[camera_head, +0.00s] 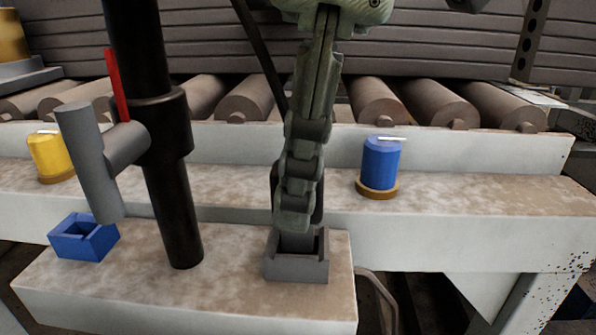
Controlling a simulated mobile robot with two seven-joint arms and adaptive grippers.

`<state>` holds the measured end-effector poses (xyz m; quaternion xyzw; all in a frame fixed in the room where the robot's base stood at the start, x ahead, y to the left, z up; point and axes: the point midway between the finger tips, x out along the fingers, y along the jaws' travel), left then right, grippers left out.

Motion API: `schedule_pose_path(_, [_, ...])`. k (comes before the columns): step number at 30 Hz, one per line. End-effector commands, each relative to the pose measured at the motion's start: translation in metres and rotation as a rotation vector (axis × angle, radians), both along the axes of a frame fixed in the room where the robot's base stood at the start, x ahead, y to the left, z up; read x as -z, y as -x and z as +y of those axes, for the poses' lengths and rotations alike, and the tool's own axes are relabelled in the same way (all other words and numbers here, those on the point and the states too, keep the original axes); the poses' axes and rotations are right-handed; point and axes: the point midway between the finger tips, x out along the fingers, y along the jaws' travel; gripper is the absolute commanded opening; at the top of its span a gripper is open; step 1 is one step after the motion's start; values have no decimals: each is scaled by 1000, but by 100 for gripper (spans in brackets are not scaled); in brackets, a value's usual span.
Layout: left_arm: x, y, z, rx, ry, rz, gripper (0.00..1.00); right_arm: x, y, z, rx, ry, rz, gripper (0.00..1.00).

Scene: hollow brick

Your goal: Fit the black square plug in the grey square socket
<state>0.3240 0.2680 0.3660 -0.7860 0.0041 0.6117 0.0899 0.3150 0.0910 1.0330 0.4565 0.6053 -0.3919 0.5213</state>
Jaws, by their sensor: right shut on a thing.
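The grey square socket (297,268) stands on the front bench near its right end, with its opening upward. My right gripper (297,212) comes down from the top, directly above the socket, and is shut on the black square plug (297,241). Only a short dark part of the plug shows below the fingers. Its lower end is within the socket's opening, behind the front wall. I cannot tell how deep it sits. The fingers hide the rest of the plug. My left gripper is not in view.
A blue square socket (84,238) stands on the bench at left. A yellow plug (51,155) and a blue plug (380,163) stand on round bases on the ledge behind. A black post (178,220) with a grey crosspiece rises left of the grey socket. Rollers lie behind.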

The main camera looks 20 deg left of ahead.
Motion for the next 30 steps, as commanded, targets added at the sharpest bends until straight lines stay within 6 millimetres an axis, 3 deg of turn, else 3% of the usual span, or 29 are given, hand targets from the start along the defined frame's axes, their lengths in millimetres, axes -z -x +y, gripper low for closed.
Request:
schedule_pose_path(22, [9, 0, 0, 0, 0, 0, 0, 7, 0, 0, 0, 0, 0, 0])
schedule_pose_path(23, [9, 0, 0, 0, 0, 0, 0, 7, 0, 0, 0, 0, 0, 22])
schedule_pose_path(28, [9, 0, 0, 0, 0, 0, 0, 7, 0, 0, 0, 0, 0, 43])
schedule_pose_path(30, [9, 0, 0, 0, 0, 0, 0, 7, 0, 0, 0, 0, 0, 44])
